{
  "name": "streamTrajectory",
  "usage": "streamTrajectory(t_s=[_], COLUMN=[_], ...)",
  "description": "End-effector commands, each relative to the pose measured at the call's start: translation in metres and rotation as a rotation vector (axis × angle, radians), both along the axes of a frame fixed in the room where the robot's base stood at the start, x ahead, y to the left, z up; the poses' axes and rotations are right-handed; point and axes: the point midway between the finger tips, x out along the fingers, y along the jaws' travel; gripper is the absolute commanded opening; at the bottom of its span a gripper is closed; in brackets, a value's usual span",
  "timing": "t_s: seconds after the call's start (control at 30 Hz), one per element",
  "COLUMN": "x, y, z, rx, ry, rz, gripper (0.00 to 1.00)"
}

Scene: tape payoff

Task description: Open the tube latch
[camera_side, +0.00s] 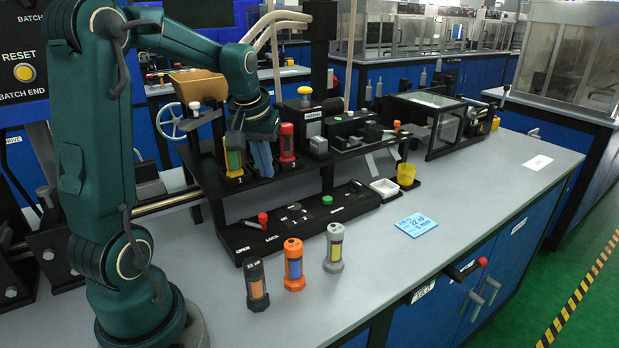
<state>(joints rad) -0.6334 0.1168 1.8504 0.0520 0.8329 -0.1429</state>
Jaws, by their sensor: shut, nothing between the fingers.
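A front panel (340,205) carries a small lever with a red knob (262,218), beside white markings that seem to read "OPEN" and another word I cannot read surely. I cannot tell for certain that this lever is the tube latch. My gripper (265,172) hangs at the raised rack, its blue-grey fingers pointing down between a yellow-green tube (234,160) and a red tube (287,142). The fingers are shut and look empty. Their tips sit close to the rack; contact cannot be told. The gripper is above and behind the lever, apart from it.
Three capped tubes stand on the grey bench: black (256,284), orange (293,264) and grey (334,247). A blue note (416,225), white tray (384,188) and yellow cup (406,174) lie right. A red-knobbed handle (467,268) projects at the front edge. The right bench is mostly clear.

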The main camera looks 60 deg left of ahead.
Motion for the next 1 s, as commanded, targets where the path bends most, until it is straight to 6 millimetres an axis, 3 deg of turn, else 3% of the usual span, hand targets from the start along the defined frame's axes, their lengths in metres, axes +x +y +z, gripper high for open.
streamTrajectory(t_s=[0.2, 0.47, 1.0], x=[0.009, 0.019, -0.009], y=[0.009, 0.018, -0.009], z=[-0.041, -0.076, -0.075], rx=[-0.005, -0.003, 0.0], ry=[0.007, 0.004, -0.003], rz=[0.0, 0.0, -0.001], gripper=[0.0, 0.0, 0.0])
